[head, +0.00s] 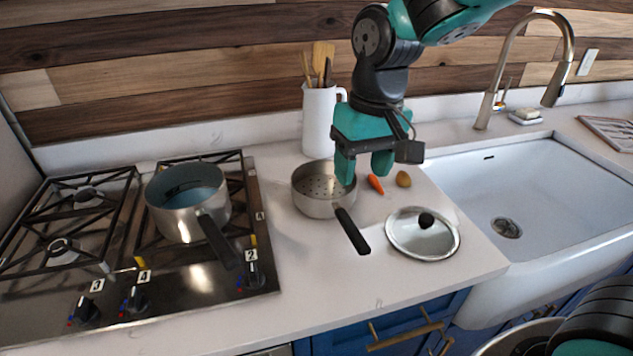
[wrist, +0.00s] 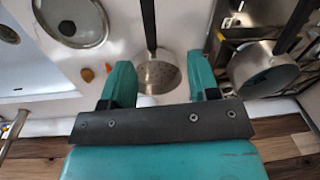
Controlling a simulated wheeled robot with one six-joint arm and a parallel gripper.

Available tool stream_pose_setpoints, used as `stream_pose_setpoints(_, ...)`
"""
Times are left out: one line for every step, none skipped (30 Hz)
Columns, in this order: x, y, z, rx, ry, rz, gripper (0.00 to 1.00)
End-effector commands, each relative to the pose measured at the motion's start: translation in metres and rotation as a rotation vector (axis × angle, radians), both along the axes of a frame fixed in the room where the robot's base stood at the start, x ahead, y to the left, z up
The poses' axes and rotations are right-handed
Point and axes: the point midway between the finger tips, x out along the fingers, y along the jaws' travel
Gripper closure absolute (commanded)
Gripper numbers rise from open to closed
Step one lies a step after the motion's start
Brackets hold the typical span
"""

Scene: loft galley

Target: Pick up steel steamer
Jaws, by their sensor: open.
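The steel steamer (head: 314,205) is a small pan with a perforated bottom and a black handle. It stands on the white counter between the stove and the sink, its handle pointing to the front right in the head view. My gripper (head: 364,178) is open and empty, above and just to the right of the steamer's back rim. In the wrist view the steamer (wrist: 157,76) lies between the two fingers of my gripper (wrist: 162,84), with its handle running up the picture. The left finger hides a small part of its rim in the head view.
A white jug (head: 319,120) with utensils stands behind the steamer. A carrot (head: 375,184), a potato (head: 403,179) and a glass lid (head: 422,234) lie to its right. A saucepan (head: 187,208) sits on the stove at left. The sink (head: 540,200) is at right.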

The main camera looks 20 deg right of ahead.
Motion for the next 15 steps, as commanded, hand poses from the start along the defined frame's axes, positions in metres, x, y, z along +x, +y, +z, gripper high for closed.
stream_pose_setpoints(0.016, -0.003, 0.009, -0.029, 0.011, -0.049, 0.45)
stream_pose_setpoints(0.023, -0.005, 0.009, -0.043, 0.015, -0.075, 0.45)
stream_pose_setpoints(0.03, -0.008, 0.008, -0.058, 0.018, -0.102, 0.45)
stream_pose_setpoints(0.033, -0.009, 0.007, -0.067, 0.02, -0.118, 0.45)
stream_pose_setpoints(0.036, -0.01, 0.004, -0.074, 0.022, -0.13, 0.45)
stream_pose_setpoints(0.038, -0.011, 0.0, -0.078, 0.023, -0.139, 0.45)
stream_pose_setpoints(0.039, -0.011, -0.005, -0.08, 0.024, -0.142, 0.45)
stream_pose_setpoints(0.039, -0.011, -0.01, -0.082, 0.026, -0.144, 0.45)
stream_pose_setpoints(0.038, -0.011, -0.019, -0.082, 0.027, -0.142, 0.45)
stream_pose_setpoints(0.038, -0.011, -0.026, -0.082, 0.027, -0.142, 0.45)
stream_pose_setpoints(0.038, -0.011, -0.032, -0.082, 0.027, -0.141, 0.45)
stream_pose_setpoints(0.038, -0.011, -0.042, -0.081, 0.028, -0.141, 0.45)
stream_pose_setpoints(0.037, -0.011, -0.049, -0.081, 0.028, -0.14, 0.45)
stream_pose_setpoints(0.037, -0.011, -0.056, -0.081, 0.028, -0.14, 0.45)
stream_pose_setpoints(0.037, -0.011, -0.065, -0.081, 0.029, -0.139, 0.45)
